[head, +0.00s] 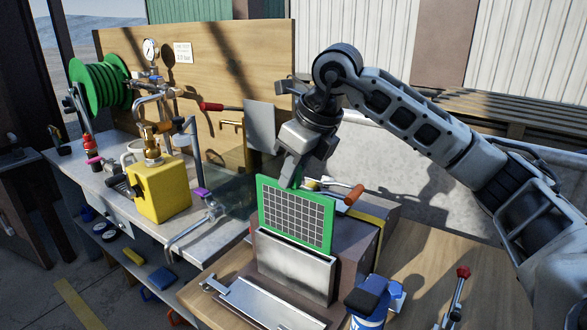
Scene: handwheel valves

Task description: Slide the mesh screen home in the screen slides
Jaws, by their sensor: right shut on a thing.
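The mesh screen (294,216) is a green frame with a grey grid, standing upright and slightly tilted in the picture. My right gripper (293,179) is shut on its top edge from above. The screen slides (292,268) are at a grey metal housing directly below. The screen's lower edge meets the top of the metal front plate; I cannot tell how deep it sits in the slot. The fingertips are partly hidden behind the screen's top. My left gripper is not in view.
An orange-handled lever (354,194) stands close right of the screen. A metal flap or tray (264,302) lies in front, and a blue can (368,305) stands front right. A yellow box (160,189) and green hose reel (100,84) are on the left bench.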

